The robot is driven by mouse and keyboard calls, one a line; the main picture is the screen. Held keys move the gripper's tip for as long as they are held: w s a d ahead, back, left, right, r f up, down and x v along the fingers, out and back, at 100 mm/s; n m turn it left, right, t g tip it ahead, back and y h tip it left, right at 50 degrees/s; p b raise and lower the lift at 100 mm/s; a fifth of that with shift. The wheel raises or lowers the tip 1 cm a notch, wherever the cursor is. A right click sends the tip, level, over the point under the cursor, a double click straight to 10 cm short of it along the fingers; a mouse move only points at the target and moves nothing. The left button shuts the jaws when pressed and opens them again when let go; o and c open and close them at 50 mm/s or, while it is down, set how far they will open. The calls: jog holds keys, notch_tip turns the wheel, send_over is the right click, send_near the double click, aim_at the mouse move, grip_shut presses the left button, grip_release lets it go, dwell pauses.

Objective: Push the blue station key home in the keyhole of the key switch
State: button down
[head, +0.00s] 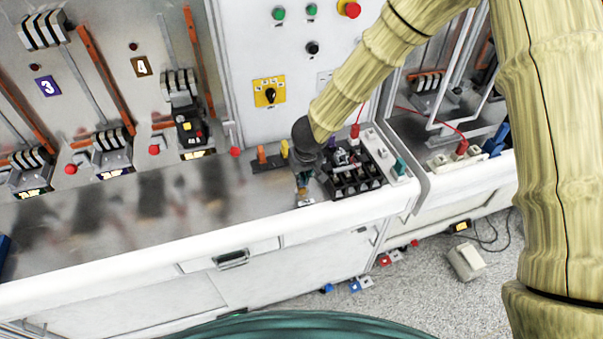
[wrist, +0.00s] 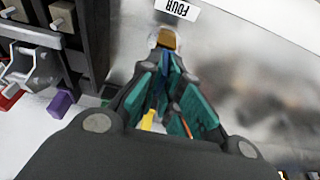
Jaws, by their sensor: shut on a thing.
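My gripper (head: 304,186) points down at the steel counter, left of the black terminal block. In the wrist view its teal-padded fingers (wrist: 165,88) are closed around a narrow blue piece, the blue station key (wrist: 172,92), mostly hidden between the pads. Just past the fingertips is a small brass-coloured part with a pale rim, apparently the key switch (wrist: 166,39), next to a label reading FOUR (wrist: 177,9). The keyhole itself is hidden. I cannot tell how far the key is in, or whether it touches the switch.
A small rack with an orange key (head: 261,155) and a yellow key (head: 284,149) stands left of my gripper. The black terminal block (head: 350,173) is close on the right. A yellow-plated rotary switch (head: 269,92) is on the panel behind. The counter's left part (head: 140,215) is clear.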

jog(key=shift+f, duration=0.5)
jog(key=c, duration=1.5)
grip_release()
jog(key=shift+r, duration=0.1)
jog(key=v, duration=1.1)
jog(key=shift+s+d+r, duration=0.1)
jog(key=shift+s+r, duration=0.1)
jog(key=shift+r, duration=0.15)
jog(key=o, duration=1.5)
jog(key=shift+c, duration=0.2)
